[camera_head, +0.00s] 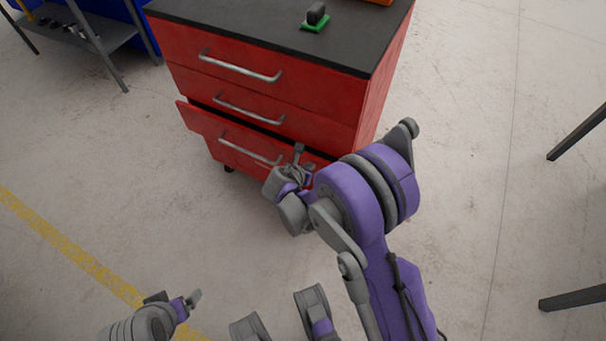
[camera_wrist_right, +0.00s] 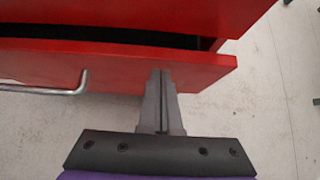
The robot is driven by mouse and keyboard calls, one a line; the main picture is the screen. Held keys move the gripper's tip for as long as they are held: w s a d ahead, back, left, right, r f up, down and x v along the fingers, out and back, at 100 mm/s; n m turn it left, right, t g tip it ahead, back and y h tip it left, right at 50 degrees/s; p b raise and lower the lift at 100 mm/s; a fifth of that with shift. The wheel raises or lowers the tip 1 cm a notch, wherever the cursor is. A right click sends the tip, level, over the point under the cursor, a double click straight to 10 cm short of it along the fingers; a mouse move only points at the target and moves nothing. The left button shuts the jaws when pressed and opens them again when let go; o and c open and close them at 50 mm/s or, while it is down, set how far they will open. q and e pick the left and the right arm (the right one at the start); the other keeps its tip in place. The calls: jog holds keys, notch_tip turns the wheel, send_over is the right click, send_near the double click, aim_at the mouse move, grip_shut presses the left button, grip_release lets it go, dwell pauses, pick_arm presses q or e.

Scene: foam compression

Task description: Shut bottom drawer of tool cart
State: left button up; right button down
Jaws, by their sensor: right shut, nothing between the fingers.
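The red tool cart (camera_head: 330,97) has a black top and three drawers with silver bar handles. Its bottom drawer (camera_head: 199,126) stands partly pulled out, with a dark gap above its front. In the right wrist view the bottom drawer front (camera_wrist_right: 120,69) also stands out from the cart body. My right gripper (camera_head: 298,155) is at the right part of the bottom drawer front; in the right wrist view its shut, empty fingers (camera_wrist_right: 160,78) overlap the front right of the handle (camera_wrist_right: 70,88). Contact cannot be told for certain. My left gripper (camera_head: 190,302) is low at the left, away from the cart; its fingers are unclear.
A green-based block with a dark handle (camera_head: 316,18) sits on the cart top. A grey shelf unit (camera_head: 100,35) stands at the upper left. Dark legs (camera_head: 578,132) show at the right. The floor before the cart is clear, with a yellow line (camera_head: 75,252) at left.

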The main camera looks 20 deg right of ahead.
aim_at(316, 157)
jog(key=shift+w+d, duration=0.2)
jog(key=shift+d, duration=0.05)
jog(key=w+d, duration=0.2)
jog(key=d, duration=0.1)
jog(key=shift+w+d, duration=0.15)
jog(key=shift+w, duration=0.1)
pick_arm(q)
jog(key=shift+a+f, duration=0.1)
jog(key=shift+f, duration=0.2)
pick_arm(e)
jog(key=shift+w+d+r, duration=0.1)
jog(key=shift+w+d, duration=0.05)
